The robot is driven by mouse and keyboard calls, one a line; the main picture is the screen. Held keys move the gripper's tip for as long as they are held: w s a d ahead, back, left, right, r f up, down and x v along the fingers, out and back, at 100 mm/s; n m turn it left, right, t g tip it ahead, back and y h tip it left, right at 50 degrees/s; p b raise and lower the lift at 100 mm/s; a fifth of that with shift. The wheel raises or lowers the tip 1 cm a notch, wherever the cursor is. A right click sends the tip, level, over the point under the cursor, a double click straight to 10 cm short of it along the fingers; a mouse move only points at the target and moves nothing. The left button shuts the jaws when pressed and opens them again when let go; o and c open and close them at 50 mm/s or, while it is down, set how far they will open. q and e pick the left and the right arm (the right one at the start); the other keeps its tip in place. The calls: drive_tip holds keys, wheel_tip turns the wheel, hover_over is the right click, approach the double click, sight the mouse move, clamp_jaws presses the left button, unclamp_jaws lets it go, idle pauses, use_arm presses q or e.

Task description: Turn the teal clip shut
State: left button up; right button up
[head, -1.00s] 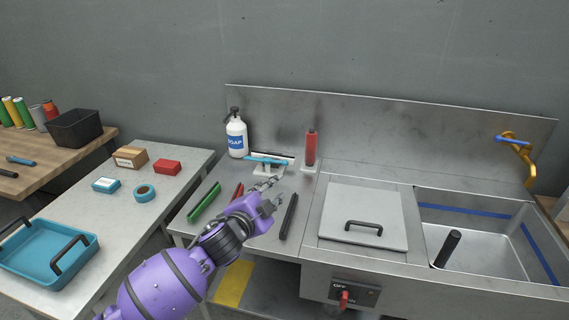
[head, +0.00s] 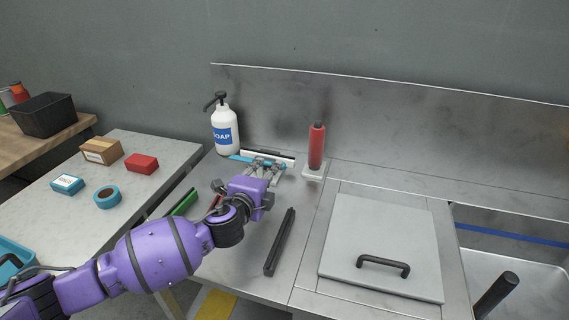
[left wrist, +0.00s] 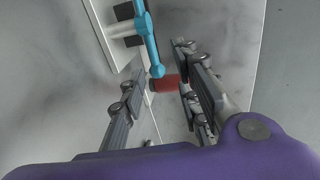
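The teal clip (head: 240,158) is a thin bar on a small white mount against the back of the steel counter; my gripper hides part of it in the head view. In the left wrist view the teal clip (left wrist: 149,38) runs down from the top to a rounded end near the middle. My left gripper (head: 266,166) is just in front of it. Its fingers (left wrist: 160,92) are spread, with the clip's rounded end showing between them near the tips. I cannot tell whether they touch it. My right gripper is not in view.
A soap bottle (head: 224,130) stands left of the clip and a red cylinder (head: 316,147) on a white base stands right. A black bar (head: 281,242) and a green one (head: 185,203) lie in front. A grey lid (head: 382,225) and sink are at right.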

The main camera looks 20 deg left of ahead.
use_arm(q)
drive_tip(key=shift+w+f, duration=0.4)
drive_tip(key=shift+f, duration=0.45)
drive_tip(key=shift+w, duration=0.4)
drive_tip(key=w, duration=0.5)
drive_tip(key=shift+w+d+f, duration=0.15)
drive_tip(key=shift+w+f, duration=0.05)
drive_tip(key=shift+f, duration=0.1)
drive_tip(key=shift+w, duration=0.45)
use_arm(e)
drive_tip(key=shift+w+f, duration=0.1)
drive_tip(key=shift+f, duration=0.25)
use_arm(q)
drive_tip(key=shift+f, duration=0.1)
clamp_jaws()
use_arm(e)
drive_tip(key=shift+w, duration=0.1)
